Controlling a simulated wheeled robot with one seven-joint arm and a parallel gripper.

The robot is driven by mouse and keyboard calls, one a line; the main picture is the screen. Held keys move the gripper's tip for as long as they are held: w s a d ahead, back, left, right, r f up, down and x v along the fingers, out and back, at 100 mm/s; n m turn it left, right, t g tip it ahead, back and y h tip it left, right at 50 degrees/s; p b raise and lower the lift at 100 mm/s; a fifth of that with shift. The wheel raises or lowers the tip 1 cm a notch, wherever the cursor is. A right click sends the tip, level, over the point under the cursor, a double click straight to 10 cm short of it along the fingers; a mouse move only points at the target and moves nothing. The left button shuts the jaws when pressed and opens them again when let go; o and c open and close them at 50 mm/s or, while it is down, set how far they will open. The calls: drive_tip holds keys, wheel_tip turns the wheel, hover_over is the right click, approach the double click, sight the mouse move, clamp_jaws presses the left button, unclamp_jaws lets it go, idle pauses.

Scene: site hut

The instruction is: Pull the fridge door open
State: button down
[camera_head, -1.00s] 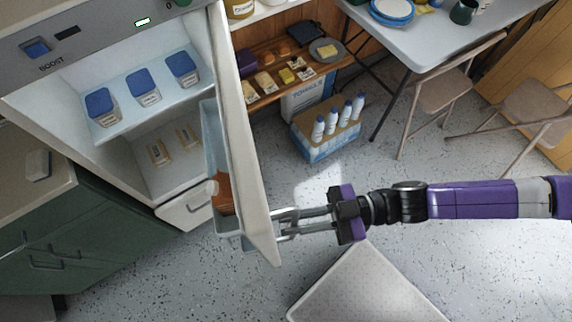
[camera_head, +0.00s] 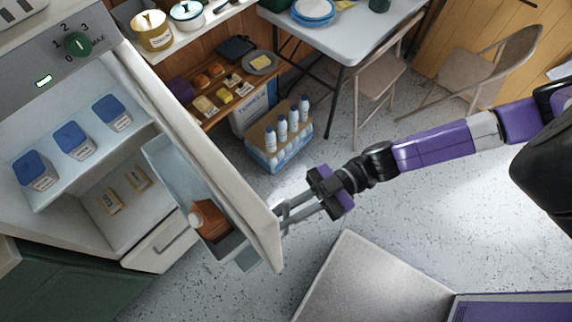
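The fridge door (camera_head: 207,143) stands open, swung out from the fridge (camera_head: 75,215) on the left, with its edge toward me. Its inner side has a bin (camera_head: 176,172) holding a brown bottle (camera_head: 208,219). Inside the fridge, blue-lidded tubs (camera_head: 75,141) stand on a shelf, with small packets (camera_head: 138,177) below. My gripper (camera_head: 284,214) is at the outer side of the door near its free edge, with its fingers around the handle area. The handle is mostly hidden by the fingers, so whether they are tight on it is hard to see.
A shelf (camera_head: 205,118) with food stands behind the door. A box of bottles (camera_head: 277,153) sits on the floor near it. A folding table (camera_head: 340,45) and chairs (camera_head: 378,82) are at the back.

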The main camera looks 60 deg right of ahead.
drive_tip(key=shift+d+f, duration=0.1)
drive_tip(key=c, duration=1.5)
unclamp_jaws()
drive_tip(key=shift+o, duration=0.2)
drive_tip(key=b+v, duration=0.2)
drive_tip(key=v, duration=0.5)
drive_tip(key=shift+s+d, duration=0.15)
drive_tip(key=shift+d, duration=0.2)
